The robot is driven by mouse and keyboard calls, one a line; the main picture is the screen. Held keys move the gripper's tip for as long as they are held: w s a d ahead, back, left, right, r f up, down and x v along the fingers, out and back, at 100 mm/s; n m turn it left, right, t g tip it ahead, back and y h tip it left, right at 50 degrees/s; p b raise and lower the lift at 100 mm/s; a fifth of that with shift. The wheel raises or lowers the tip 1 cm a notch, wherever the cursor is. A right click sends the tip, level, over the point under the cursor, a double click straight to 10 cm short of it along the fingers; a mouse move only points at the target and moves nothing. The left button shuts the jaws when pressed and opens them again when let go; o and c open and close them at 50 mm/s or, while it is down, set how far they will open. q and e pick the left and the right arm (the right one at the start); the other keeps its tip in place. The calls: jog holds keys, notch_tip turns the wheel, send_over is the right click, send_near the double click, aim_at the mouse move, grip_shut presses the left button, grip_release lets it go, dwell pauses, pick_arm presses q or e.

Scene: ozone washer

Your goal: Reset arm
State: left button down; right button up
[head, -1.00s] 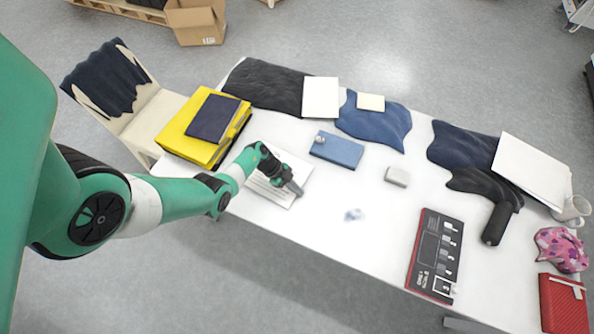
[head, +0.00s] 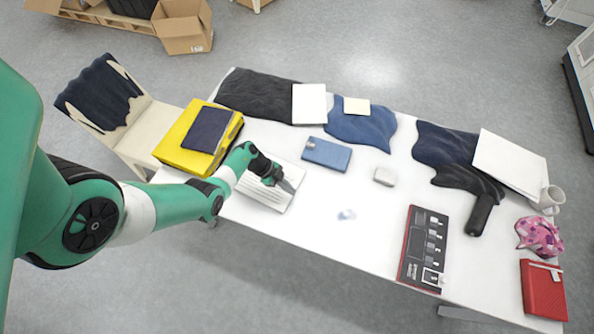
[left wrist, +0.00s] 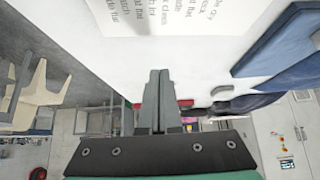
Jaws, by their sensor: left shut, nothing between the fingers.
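My left gripper (head: 287,187) is over a sheet of printed paper (head: 262,195) on the white table, left of the middle in the head view. Its fingers are together and hold nothing; they also show closed in the left wrist view (left wrist: 160,85). The same printed paper (left wrist: 140,12) shows at the top of the left wrist view. I cannot tell whether the fingertips touch the paper or hover above it. My right gripper is in neither view.
A yellow binder (head: 172,153) with a dark book (head: 209,129) on it lies left of my gripper. A blue box (head: 326,154), a small grey block (head: 385,176) and a red-edged panel (head: 424,248) lie to the right. A chair (head: 160,125) stands beyond the left end. The table's front middle is mostly clear.

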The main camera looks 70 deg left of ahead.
pick_arm(q)
jog(key=v, duration=0.2)
jog(key=shift+s+a+r, duration=0.1)
jog(key=shift+s+r, duration=0.05)
jog(key=shift+r, duration=0.05)
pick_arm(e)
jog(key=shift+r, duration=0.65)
